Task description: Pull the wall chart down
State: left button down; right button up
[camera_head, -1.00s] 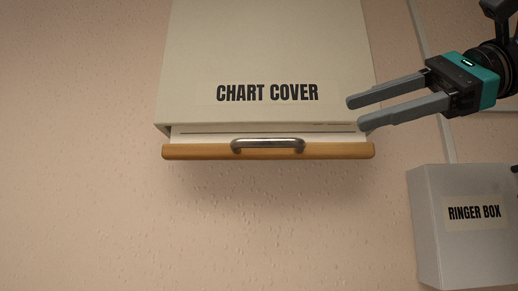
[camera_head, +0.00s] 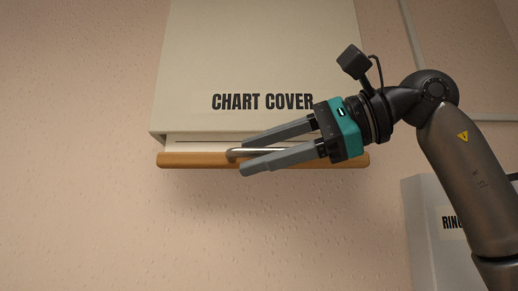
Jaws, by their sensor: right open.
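The wall chart shows as a thin white strip (camera_head: 205,142) below its cover. A wooden bar (camera_head: 192,160) runs along its bottom edge, with a metal handle (camera_head: 232,155) at the middle. The cream chart cover (camera_head: 240,60) hangs above on the wall. My right gripper (camera_head: 241,157) is open and comes in from the right. Its two grey fingers lie one above and one below the handle in the picture, hiding most of it. I cannot tell whether they touch it. My left gripper is not in view.
A grey ringer box (camera_head: 422,215) is on the wall at the lower right, partly hidden by my right arm. The pink wall (camera_head: 180,235) below the bar is bare.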

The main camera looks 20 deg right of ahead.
jog(key=shift+w+a, duration=0.1)
jog(key=shift+a, duration=0.1)
grip_shut()
dwell(0.3)
dwell(1.1)
